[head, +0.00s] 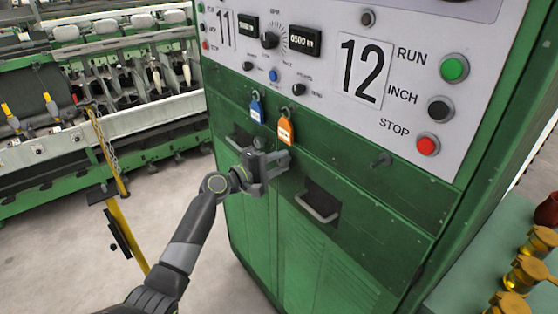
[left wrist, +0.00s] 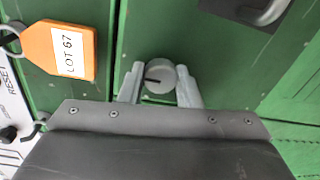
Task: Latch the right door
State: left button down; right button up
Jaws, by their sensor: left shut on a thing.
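The right door (head: 335,256) is a green panel low on the machine cabinet, with a pale bar handle (head: 318,208) in a dark recess; it looks flush. A round grey knob (left wrist: 160,76) with a dark line across its face shows in the left wrist view. My left gripper (head: 276,163) is at the cabinet front, left of and above that handle. Its fingers in the left wrist view (left wrist: 160,90) are shut on the knob's two sides. The gripper hides the knob in the head view. My right gripper is not in view.
An orange tag (head: 285,130) marked LOT 67 and a blue tag (head: 257,110) hang just above the gripper. A green bench (head: 468,284) with yellow-capped jars stands at right. Open floor (head: 180,205) lies left.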

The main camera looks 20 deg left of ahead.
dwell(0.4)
pick_arm(q)
jog(key=c, duration=1.1)
grip_release()
jog(key=shift+o, duration=0.2)
jog(key=shift+s+a, duration=0.1)
jog(key=b+v, duration=0.4)
jog(key=v, duration=1.3)
